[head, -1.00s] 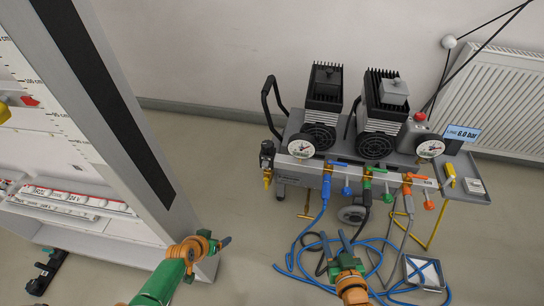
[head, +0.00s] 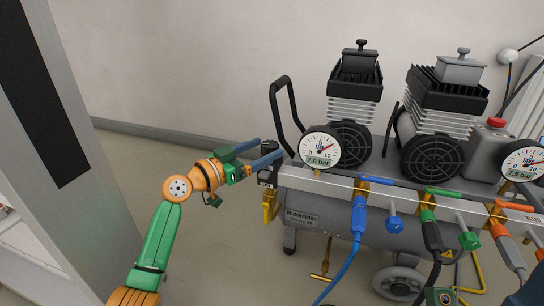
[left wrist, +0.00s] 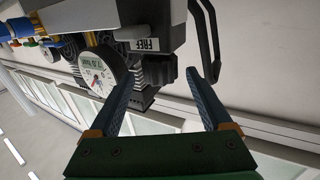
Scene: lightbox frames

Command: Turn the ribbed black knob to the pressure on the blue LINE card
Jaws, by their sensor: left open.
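The ribbed black knob (head: 269,153) sits at the left end of the compressor's rail, above a brass fitting. In the left wrist view the knob (left wrist: 160,70) lies between my fingertips, with a white FREE label beside it. My left gripper (head: 268,150) is open around or just short of the knob; contact cannot be told. It also shows in the left wrist view (left wrist: 165,74). The LINE gauge (head: 319,147) reads 7.0 bar. Only a sliver of the blue LINE card (head: 541,141) shows at the right edge, its number cut off. Part of my right gripper shows at the bottom right; its jaws are unclear.
The TANK gauge (head: 524,161) reads 7.5 bar. A black handle (head: 283,105) rises behind the knob. Blue, green and orange valves line the rail, with hoses below. A grey cabinet (head: 55,110) stands at the left. The floor between is clear.

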